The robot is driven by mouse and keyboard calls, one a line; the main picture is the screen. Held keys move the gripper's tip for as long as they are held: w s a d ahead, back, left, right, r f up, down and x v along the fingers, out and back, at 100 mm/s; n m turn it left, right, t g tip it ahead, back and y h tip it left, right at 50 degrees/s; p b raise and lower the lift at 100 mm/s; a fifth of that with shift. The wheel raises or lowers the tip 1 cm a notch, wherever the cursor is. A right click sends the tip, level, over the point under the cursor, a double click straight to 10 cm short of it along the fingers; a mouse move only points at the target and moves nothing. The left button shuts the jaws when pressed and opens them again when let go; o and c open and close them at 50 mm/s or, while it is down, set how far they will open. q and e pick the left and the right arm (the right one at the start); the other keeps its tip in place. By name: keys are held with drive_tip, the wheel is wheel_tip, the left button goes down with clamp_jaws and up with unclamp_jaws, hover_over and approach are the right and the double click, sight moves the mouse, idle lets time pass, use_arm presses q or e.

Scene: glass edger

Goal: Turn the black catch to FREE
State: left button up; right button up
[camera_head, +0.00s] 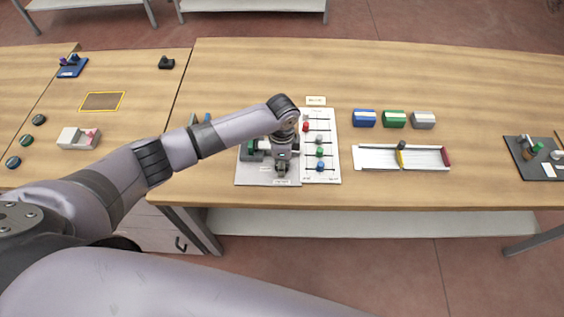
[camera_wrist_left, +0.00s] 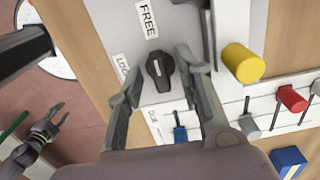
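The black catch (camera_wrist_left: 160,72) is a small knob on a pale panel in the left wrist view. A FREE label (camera_wrist_left: 147,19) is above it and a LOCK label (camera_wrist_left: 122,67) is to its left. Its raised bar stands roughly upright in the picture; which label it marks is unclear. My left gripper (camera_wrist_left: 159,62) is open, with a finger on each side of the catch; contact is unclear. In the head view my left gripper (camera_head: 281,165) is over the grey plate (camera_head: 250,182) and hides the catch. My right gripper (camera_wrist_left: 52,118) appears open and empty at lower left.
Beside the catch are a yellow cylinder (camera_wrist_left: 243,63), a red knob (camera_wrist_left: 292,98) and a grey knob (camera_wrist_left: 249,129). A white board (camera_head: 333,176) with coloured knobs adjoins the plate. A white tray (camera_head: 380,160) and coloured blocks (camera_head: 394,118) lie right. The back table is clear.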

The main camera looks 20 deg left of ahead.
use_arm(q)
wheel_tip(320, 180, up, 12)
drive_tip(key=shift+f, duration=0.15)
idle(0.6)
